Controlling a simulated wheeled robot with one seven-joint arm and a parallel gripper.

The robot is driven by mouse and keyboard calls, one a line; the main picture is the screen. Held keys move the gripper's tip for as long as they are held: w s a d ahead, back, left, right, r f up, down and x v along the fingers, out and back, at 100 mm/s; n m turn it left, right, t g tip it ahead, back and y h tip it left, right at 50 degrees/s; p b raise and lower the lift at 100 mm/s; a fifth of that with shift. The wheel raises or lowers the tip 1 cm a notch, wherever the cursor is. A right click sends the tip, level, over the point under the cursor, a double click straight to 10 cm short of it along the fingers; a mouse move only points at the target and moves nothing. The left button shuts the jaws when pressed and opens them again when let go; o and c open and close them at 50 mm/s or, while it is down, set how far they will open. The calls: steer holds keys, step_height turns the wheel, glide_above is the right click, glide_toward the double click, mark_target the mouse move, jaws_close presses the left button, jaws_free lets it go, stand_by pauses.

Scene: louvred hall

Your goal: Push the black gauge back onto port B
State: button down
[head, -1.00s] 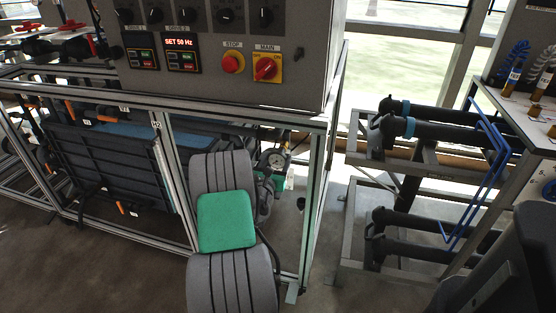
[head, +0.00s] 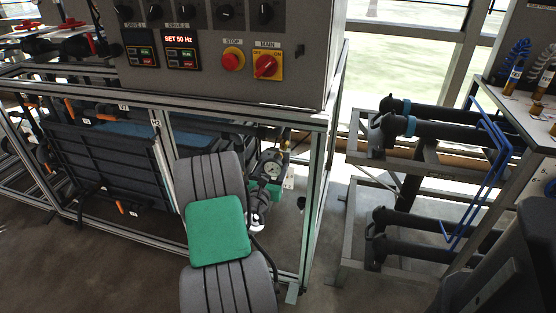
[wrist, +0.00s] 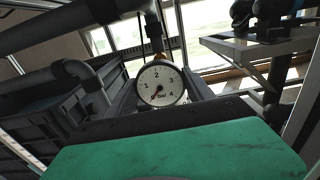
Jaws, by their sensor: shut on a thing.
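The black gauge (head: 271,165) has a round white dial and a dark rim, and is inside the frame below the control box. In the wrist view the gauge (wrist: 161,84) faces me in the middle, its dial reading 1 to 4. My gripper (head: 264,186) is shut on the gauge from the near side; its fingertips are mostly hidden. In the wrist view a dark pipe with a brass-coloured fitting (wrist: 160,57) ends just above the gauge; I cannot tell if they touch. No port B label is readable.
Aluminium frame posts (head: 314,205) stand to the right, with a top rail (head: 250,115) above. Dark panels (head: 105,165) are at left. The control box (head: 215,60) overhangs the frame. A pipe rack (head: 400,180) stands further right.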

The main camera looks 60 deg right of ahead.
steer(key=shift+s+a, duration=0.15)
steer(key=shift+a, duration=0.8)
steer(key=shift+r, duration=0.1)
